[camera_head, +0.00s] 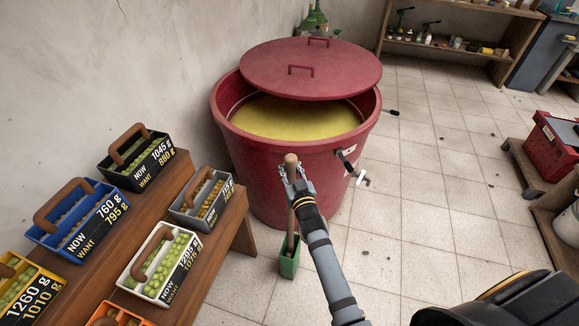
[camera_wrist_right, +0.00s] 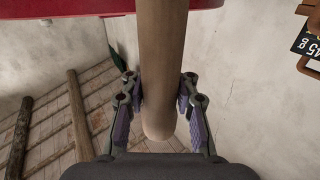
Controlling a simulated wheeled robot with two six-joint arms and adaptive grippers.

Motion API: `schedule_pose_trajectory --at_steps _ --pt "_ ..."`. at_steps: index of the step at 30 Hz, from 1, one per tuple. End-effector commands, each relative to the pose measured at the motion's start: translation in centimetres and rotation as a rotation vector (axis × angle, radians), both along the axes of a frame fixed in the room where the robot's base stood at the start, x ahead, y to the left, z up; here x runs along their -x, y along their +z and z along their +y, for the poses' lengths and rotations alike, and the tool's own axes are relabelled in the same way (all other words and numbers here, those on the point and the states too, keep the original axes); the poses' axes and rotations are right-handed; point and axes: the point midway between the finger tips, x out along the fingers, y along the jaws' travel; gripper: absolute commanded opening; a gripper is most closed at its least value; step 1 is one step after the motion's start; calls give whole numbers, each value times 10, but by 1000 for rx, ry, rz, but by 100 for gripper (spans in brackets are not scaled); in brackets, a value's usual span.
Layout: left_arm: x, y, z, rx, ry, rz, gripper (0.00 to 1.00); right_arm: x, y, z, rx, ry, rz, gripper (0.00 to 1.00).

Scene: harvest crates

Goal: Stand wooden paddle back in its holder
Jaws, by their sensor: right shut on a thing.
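The wooden paddle (camera_head: 291,160) is upright in front of the red vat, and its shaft shows large in the right wrist view (camera_wrist_right: 162,60). My right gripper (camera_head: 294,182) is shut on the upper shaft, just below its rounded top; in the wrist view its fingers (camera_wrist_right: 160,112) flank the wood. The green holder (camera_head: 289,262) stands on the floor below. The shaft runs down to the holder's mouth, and its lower end is hidden there. I cannot tell how deep it sits. My left gripper is not in view.
The red vat (camera_head: 270,175) with yellow contents and a red lid (camera_head: 312,68) partly over it stands behind the paddle. A wooden bench (camera_head: 213,240) with labelled crates of fruit is at left.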

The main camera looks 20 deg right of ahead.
Motion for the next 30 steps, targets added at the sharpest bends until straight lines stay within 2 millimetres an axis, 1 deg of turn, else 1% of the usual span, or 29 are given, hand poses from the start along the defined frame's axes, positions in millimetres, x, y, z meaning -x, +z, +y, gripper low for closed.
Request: schedule_pose_trajectory --at_steps 1,14,15,22,30 --pt "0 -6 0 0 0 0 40 -1 -4 0 0 0 -5 0" --pt "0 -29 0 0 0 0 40 0 -27 0 0 0 -5 0" --pt "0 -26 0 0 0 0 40 -1 -24 0 0 0 -6 25" --pt "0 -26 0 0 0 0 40 0 -25 0 0 0 -3 56" --pt "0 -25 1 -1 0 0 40 0 -27 0 0 0 4 56"
